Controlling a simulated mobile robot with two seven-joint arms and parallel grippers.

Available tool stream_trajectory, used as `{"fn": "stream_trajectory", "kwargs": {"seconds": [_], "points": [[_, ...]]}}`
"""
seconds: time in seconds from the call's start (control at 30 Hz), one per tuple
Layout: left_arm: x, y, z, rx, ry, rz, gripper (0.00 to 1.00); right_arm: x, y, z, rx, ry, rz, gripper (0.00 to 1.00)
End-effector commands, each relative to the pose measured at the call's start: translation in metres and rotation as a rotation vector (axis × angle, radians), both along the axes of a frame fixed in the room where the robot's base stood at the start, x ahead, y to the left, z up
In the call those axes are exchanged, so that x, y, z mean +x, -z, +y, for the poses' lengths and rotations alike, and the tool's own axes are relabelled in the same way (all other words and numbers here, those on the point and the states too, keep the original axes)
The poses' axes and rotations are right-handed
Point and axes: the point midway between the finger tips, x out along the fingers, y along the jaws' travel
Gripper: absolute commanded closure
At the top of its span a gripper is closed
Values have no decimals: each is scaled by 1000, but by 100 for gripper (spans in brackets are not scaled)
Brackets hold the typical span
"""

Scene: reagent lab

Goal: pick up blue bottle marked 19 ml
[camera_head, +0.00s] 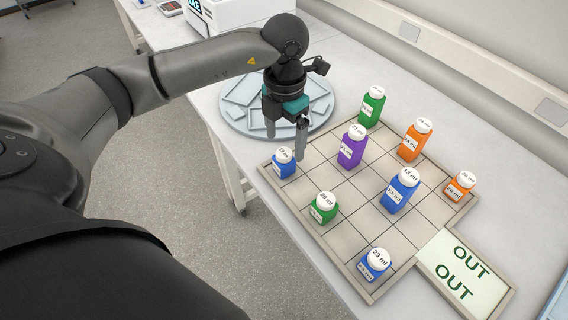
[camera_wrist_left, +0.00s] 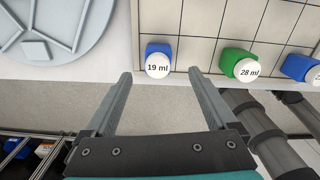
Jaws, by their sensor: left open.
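The blue bottle marked 19 ml (camera_wrist_left: 158,61) has a white cap and stands upright at the edge of the gridded tray (camera_wrist_left: 205,18). In the head view this small blue bottle (camera_head: 284,164) is at the tray's left corner. My left gripper (camera_head: 286,146) is open and empty, pointing down above and just behind the bottle. In the left wrist view the two fingers (camera_wrist_left: 160,88) are spread apart, with the bottle just beyond and between their tips. My right gripper is not in view.
A green 28 ml bottle (camera_head: 324,207), a purple bottle (camera_head: 352,147), a blue 23 ml bottle (camera_head: 375,264) and several other bottles stand on the tray. A round grey plate (camera_head: 236,118) lies behind my gripper. An OUT area (camera_head: 466,272) adjoins the tray.

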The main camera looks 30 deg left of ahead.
Motion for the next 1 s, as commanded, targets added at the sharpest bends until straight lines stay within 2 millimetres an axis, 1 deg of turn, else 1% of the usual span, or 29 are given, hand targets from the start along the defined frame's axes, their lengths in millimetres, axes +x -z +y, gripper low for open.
{"fn": "stream_trajectory", "kwargs": {"seconds": [0.13, 0.3, 0.4, 0.5, 0.7, 1.0], "points": [[0, 13, 1, 0, -1, 4, 9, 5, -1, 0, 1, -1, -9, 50], [1, 40, 3, -1, 0, 4, 9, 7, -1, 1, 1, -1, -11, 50], [1, 50, 3, -1, 0, 2, 9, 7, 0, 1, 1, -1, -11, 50], [2, 53, 3, -1, 0, 0, 9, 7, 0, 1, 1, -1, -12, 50], [2, 53, 3, -1, 1, 0, 10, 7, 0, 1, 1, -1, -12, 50], [2, 53, 3, -1, 1, 0, 44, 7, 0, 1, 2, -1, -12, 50]]}}
